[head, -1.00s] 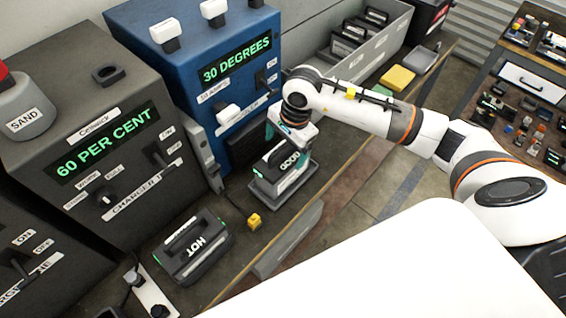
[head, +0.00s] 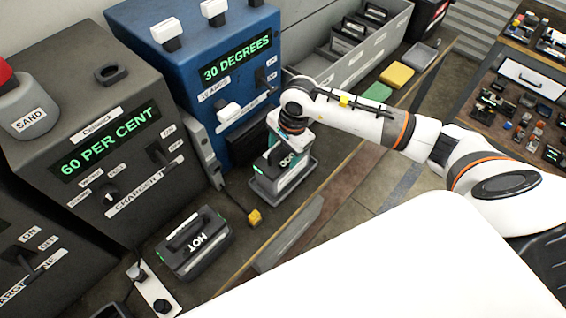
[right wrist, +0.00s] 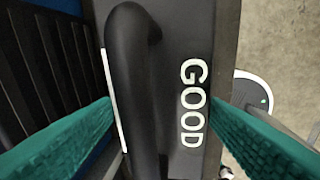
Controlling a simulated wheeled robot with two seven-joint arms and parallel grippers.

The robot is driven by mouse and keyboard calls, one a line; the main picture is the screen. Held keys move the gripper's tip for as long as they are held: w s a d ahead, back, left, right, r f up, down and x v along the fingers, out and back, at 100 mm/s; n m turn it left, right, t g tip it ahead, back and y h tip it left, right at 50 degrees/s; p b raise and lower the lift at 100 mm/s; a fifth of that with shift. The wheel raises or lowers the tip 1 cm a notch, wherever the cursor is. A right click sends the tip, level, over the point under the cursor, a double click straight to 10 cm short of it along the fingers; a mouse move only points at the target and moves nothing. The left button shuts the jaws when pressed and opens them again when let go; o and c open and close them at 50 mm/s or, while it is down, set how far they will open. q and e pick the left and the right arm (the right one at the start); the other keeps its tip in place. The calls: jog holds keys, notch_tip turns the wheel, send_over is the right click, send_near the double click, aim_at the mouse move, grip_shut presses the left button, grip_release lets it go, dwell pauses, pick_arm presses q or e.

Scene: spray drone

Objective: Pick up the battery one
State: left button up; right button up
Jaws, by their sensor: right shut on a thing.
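A dark battery with a white GOOD label (head: 264,167) and a black bar handle stands over a shallow grey tray (head: 294,193) on the bench. It also fills the middle of the right wrist view (right wrist: 192,60), its handle running lengthwise. My right gripper (head: 282,150), with teal fingers, is shut on this battery from above. In the right wrist view the fingers of this gripper (right wrist: 160,130) lie on both sides of it. Whether its base touches the tray I cannot tell. My left gripper is out of view.
A black charger reading 60 PER CENT (head: 100,165) and a blue unit reading 30 DEGREES (head: 205,70) stand close behind. A yellow plug (head: 254,216) lies near the tray. A grey bin (head: 372,62) holds several dark items. A side table (head: 520,105) stands at right.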

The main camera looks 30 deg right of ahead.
jog(key=shift+w+r, duration=0.15)
jog(key=shift+w, duration=0.05)
grip_shut()
